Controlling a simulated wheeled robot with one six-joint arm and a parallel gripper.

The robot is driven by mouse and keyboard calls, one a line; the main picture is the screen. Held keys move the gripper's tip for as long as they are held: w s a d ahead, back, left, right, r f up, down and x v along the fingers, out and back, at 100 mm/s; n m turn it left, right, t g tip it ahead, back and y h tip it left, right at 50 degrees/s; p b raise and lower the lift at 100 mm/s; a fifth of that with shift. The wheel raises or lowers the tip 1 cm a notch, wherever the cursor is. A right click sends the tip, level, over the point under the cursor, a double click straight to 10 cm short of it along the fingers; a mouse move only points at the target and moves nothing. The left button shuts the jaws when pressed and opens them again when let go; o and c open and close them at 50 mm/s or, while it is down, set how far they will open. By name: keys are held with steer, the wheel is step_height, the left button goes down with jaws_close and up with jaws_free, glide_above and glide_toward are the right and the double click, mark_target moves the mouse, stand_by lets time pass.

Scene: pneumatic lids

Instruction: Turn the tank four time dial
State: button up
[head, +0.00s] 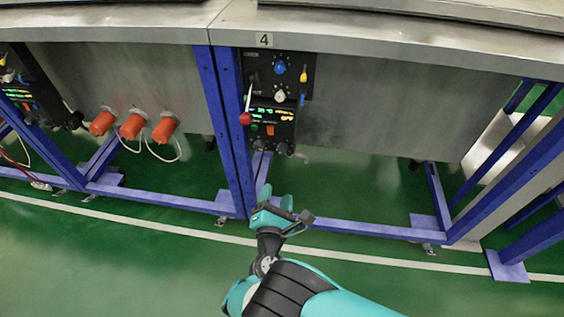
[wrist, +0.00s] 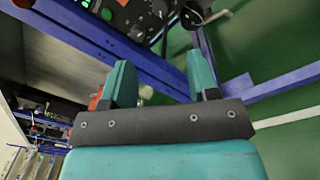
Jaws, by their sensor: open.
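The tank four control panel (head: 258,75) hangs under the steel counter, below a plate marked 4 (head: 264,40). It carries a blue knob (head: 280,68), a yellow knob (head: 303,74), a pale round knob (head: 279,95) and a lever with a red ball (head: 245,118). Lit displays show below the knobs. I cannot read which one is the time dial. My gripper (head: 281,204) is open and empty, below the panel and apart from it. In the wrist view, the gripper's two teal fingers (wrist: 161,78) stand apart, with part of the panel (wrist: 135,14) beyond them at the top.
A blue frame post (head: 224,125) stands just left of the panel, and a low blue rail (head: 365,230) runs beneath. Several orange fittings (head: 132,126) with white cables are at left. Another panel (head: 22,85) is at far left. Green floor before the frame is clear.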

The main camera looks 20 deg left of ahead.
mark_target(283, 151)
steer(key=b+x, duration=1)
steer(key=x, duration=0.4)
steer(key=shift+w, duration=0.4)
steer(key=c, duration=0.9)
